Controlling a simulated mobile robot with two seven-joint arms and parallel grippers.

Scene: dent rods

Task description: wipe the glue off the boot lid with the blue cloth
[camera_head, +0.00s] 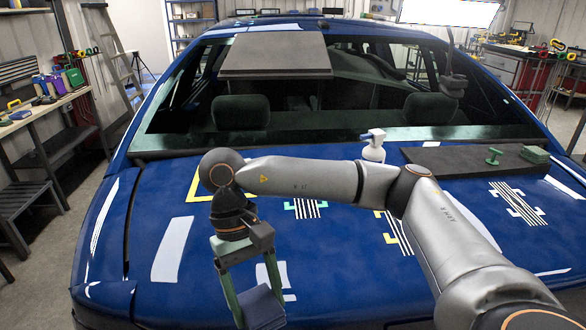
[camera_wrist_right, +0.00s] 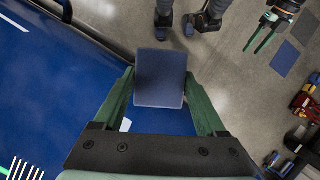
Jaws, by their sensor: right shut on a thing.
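My right gripper (camera_head: 260,300) is above the near edge of the blue boot lid (camera_head: 330,260), pointing down. Its green fingers are shut on the blue cloth (camera_head: 260,310), a flat dark-blue pad. The right wrist view shows the cloth (camera_wrist_right: 160,78) between the fingertips, over the edge of the blue bodywork, with floor beyond. Whether the cloth touches the lid I cannot tell. I cannot pick out glue from the pale glossy patches on the lid. My left gripper (camera_wrist_right: 262,38) shows only in the right wrist view, over the floor, empty, its green fingers apart.
Striped markers (camera_head: 517,203) and a yellow corner mark (camera_head: 208,188) are on the lid. A white bottle (camera_head: 373,150) and a dark tray (camera_head: 460,162) with green items stand near the rear window. A bench (camera_head: 40,115) is at left. My right forearm crosses above the lid.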

